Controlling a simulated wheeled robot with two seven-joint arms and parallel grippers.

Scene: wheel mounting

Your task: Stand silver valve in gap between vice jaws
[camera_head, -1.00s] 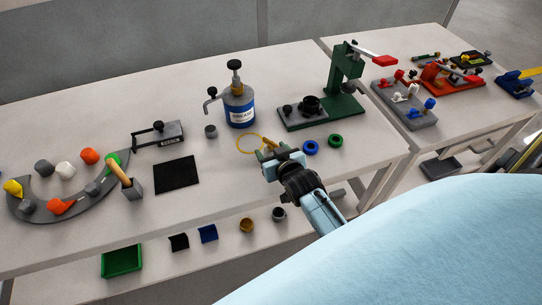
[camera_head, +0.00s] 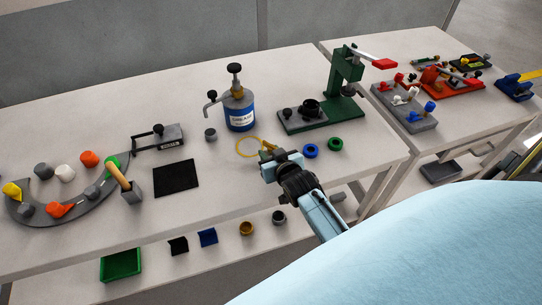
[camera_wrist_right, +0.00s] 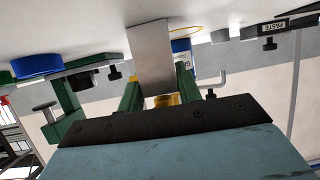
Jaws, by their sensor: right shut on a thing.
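My right gripper (camera_head: 268,154) is low over the middle of the near table, by a yellow ring. In the right wrist view its two green fingers (camera_wrist_right: 158,92) flank a plain grey, silver-looking piece (camera_wrist_right: 150,52) and a small brass-coloured part (camera_wrist_right: 167,99). The gripper is shut on this piece; I cannot tell for sure whether it is the silver valve. In the head view it is mostly hidden, with a yellowish bit (camera_head: 267,146) at the fingertips. I cannot make out the vice jaws or their gap for certain. My left gripper is not in view.
A blue grease can (camera_head: 238,112) and a green press (camera_head: 345,95) stand behind the gripper. Blue (camera_head: 311,151) and green (camera_head: 335,144) rings lie to its right. The yellow ring (camera_head: 246,147) is just left. A black mat (camera_head: 176,177) lies farther left, with clear table between.

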